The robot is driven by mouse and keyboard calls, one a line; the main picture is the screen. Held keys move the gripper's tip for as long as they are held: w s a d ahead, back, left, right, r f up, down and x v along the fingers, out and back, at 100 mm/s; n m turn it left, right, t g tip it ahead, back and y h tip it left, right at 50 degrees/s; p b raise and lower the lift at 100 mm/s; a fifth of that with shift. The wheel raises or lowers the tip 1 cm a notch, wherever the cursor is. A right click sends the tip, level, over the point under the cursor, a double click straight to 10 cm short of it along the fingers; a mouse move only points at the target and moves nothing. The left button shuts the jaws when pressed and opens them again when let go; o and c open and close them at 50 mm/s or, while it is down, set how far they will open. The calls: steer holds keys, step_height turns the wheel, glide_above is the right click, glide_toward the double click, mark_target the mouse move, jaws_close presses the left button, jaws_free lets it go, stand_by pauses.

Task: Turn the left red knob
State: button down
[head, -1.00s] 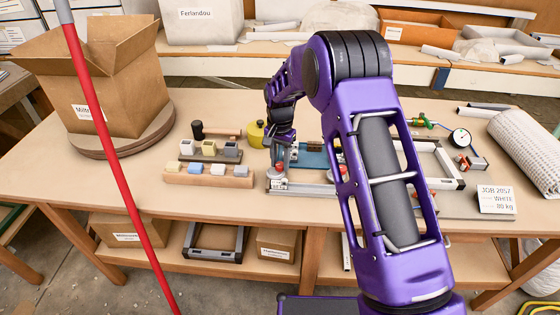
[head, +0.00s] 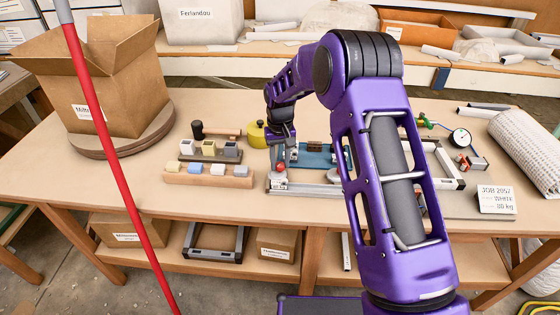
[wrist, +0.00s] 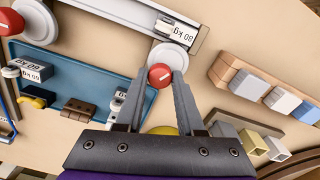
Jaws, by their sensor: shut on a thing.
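The left red knob (wrist: 159,75) is a small round red cap with a pale mark across its top, at the end of the metal rail in the wrist view. It also shows in the head view (head: 280,168), near the front left of the press frame. My gripper (wrist: 162,80) is shut on this knob, with a finger on either side of it. In the head view my gripper (head: 279,152) points down at the knob from above. The fingers' exact contact is too small to tell in the head view.
A blue tray (head: 316,158) with small parts lies just right of my gripper. Blocks on wooden holders (head: 208,172) and a yellow round thing (head: 256,133) stand to the left. A dial gauge (head: 460,137) is at the right. A red pole (head: 105,140) crosses the left foreground.

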mark_target(280, 164)
steer(key=n, duration=0.5)
steer(key=shift+r+n, duration=0.1)
steer(key=shift+n, duration=0.2)
steer(key=shift+n+p, duration=0.4)
steer(key=shift+n, duration=1.8)
steer(key=c, duration=0.5)
jaws_free()
step_height(280, 164, up, 17)
steer(key=shift+r+p, duration=0.15)
steer(key=shift+p, duration=0.55)
